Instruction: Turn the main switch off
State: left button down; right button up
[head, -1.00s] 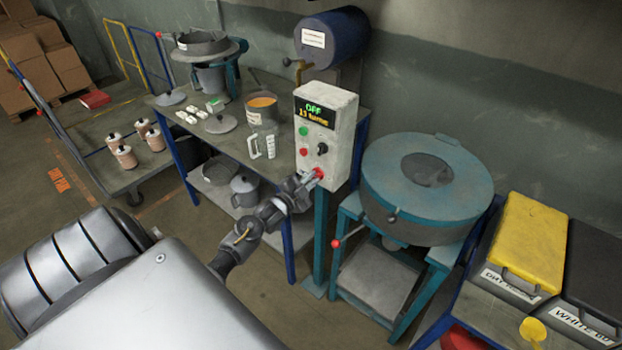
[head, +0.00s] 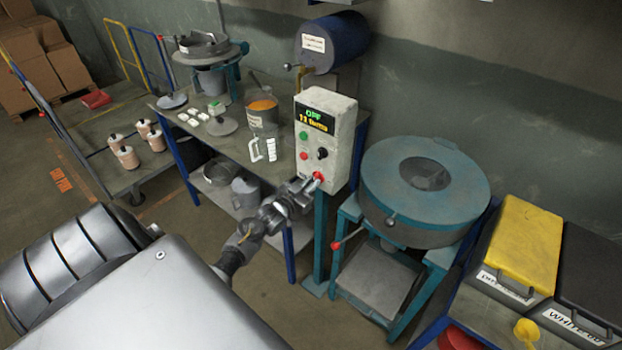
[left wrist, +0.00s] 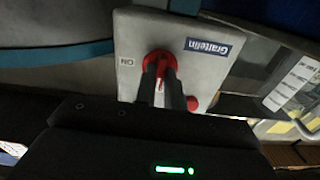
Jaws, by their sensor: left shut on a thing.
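The pale grey control box (head: 340,118) stands on a teal post; its lit display reads OFF on the top line. The red main switch (head: 319,176) is low on its front face. My left gripper (head: 310,185) reaches it from the lower left. In the left wrist view the fingers are shut on the red switch handle (left wrist: 162,68), partly hiding it. An ON mark (left wrist: 127,62) shows beside it, and a blue-and-white label (left wrist: 208,46) on the other side. My right gripper is not in view.
Above the switch are a green button (head: 303,133), a red button (head: 304,155) and a black knob (head: 322,153). A teal round machine (head: 385,185) stands close to the right. The workbench (head: 235,147) with a measuring jug (head: 263,149) is to the left.

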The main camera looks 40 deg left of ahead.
pick_arm(q)
jog(key=shift+n, duration=0.5)
jog(key=c, duration=1.5)
grip_release()
jog(key=shift+s, duration=0.15)
jog(key=shift+s+d+b, duration=0.1)
jog(key=shift+s+b, duration=0.95)
jog(key=shift+s, duration=4.25)
